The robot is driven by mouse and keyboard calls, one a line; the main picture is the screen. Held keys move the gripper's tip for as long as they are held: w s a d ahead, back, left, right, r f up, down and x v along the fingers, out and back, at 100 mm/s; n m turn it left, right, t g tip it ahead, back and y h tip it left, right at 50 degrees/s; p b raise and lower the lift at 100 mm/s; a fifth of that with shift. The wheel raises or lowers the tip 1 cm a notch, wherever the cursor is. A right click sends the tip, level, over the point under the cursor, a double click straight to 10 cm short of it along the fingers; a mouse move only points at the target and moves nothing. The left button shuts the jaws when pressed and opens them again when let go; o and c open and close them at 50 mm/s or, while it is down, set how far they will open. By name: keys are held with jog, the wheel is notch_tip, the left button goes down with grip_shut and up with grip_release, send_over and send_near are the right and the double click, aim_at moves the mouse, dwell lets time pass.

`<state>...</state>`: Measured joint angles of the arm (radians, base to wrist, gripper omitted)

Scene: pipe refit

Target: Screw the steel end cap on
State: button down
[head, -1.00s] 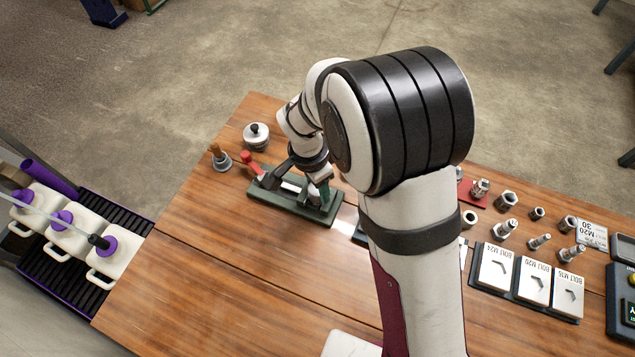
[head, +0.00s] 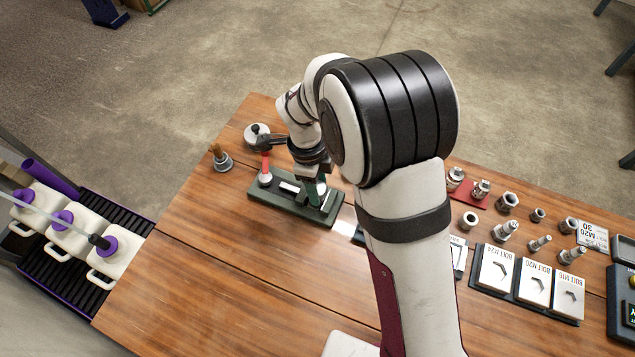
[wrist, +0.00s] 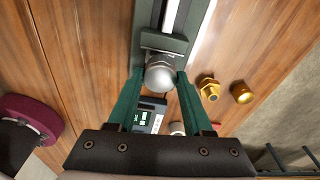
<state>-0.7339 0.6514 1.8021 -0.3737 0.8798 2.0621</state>
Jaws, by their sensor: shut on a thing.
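A rounded steel end cap (wrist: 160,74) sits at the near end of a green fixture (wrist: 150,40) in the wrist view, in line with the bright pipe (wrist: 172,15) there. The green fingers of my gripper (wrist: 160,85) are on both sides of the cap and shut on it. In the head view the green fixture (head: 262,205) lies on the wooden table, and my gripper (head: 317,192) is at its right end. My fingers and wrist hide most of the cap there, and its thread cannot be seen.
A red handle (head: 265,163) rises from the fixture's left end. A steel lidded piece (head: 257,141) and a wooden-handled tool (head: 220,157) stand behind and left. Bolts, nuts and bolt cards (head: 530,283) fill the right side. The front-left table (head: 190,270) is clear.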

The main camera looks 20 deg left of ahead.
jog(key=m, duration=0.5)
jog(key=shift+s+d+f+m+g, duration=0.15)
jog(key=shift+d+m+g, duration=0.05)
jog(key=shift+m+g, duration=0.2)
jog(key=m, duration=0.5)
jog(key=shift+g, duration=0.3)
jog(key=c, duration=0.5)
grip_release()
jog(key=n, duration=0.5)
jog(key=n+t, duration=0.1)
jog(key=n, duration=0.2)
jog(key=shift+w+n, duration=0.2)
jog(key=shift+n, duration=0.1)
jog(key=n, duration=0.3)
jog(key=shift+w+a+n+t, duration=0.1)
jog(key=shift+n+t, duration=0.2)
